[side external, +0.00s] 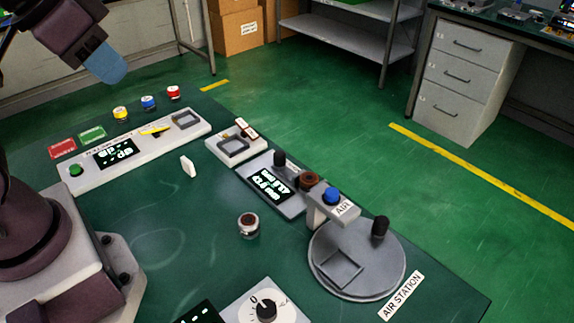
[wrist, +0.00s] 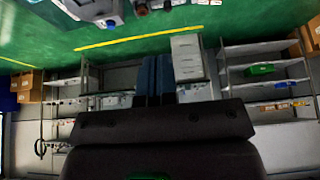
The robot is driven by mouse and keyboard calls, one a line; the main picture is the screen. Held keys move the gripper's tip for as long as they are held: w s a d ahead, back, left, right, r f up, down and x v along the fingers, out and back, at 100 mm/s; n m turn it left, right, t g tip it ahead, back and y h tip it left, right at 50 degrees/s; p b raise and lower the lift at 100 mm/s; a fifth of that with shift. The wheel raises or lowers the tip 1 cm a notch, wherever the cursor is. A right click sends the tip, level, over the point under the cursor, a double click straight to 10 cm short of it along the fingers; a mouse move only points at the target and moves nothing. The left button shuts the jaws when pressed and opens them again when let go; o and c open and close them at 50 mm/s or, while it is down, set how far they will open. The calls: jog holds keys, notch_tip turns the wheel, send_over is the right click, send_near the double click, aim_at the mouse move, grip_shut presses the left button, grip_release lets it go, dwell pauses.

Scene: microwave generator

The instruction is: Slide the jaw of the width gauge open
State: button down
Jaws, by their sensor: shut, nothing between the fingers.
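My gripper (side external: 106,66) is high at the upper left in the side external view, well above the table and apart from everything on it. Its blue fingers are together and empty; they also show in the wrist view (wrist: 155,80).
The air station (side external: 358,262), with a blue button and black knob, is at the right. A long white panel (side external: 135,150) lies at the left. A small white square fixture (side external: 235,147), a round jar (side external: 248,226) and a dial box (side external: 265,305) stand nearby. The table's middle is mostly clear.

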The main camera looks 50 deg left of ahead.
jog(key=c, duration=1.8)
grip_release()
jog(key=shift+c, duration=0.2)
jog(key=o, duration=0.4)
jog(key=shift+f, duration=0.1)
jog(key=shift+c, duration=0.2)
jog(key=o, duration=0.7)
jog(key=shift+w+f+g, duration=0.3)
jog(key=shift+f+g, duration=0.05)
jog(key=shift+f, duration=0.15)
jog(key=shift+w+f+g, duration=0.25)
jog(key=shift+f+g, duration=0.1)
jog(key=shift+f, duration=0.1)
jog(key=n+g, duration=0.2)
jog(key=g, duration=0.2)
send_over(280, 153)
notch_tip(280, 153, down, 18)
jog(key=shift+n, duration=0.3)
notch_tip(280, 153, down, 13)
jog(key=shift+r, duration=0.2)
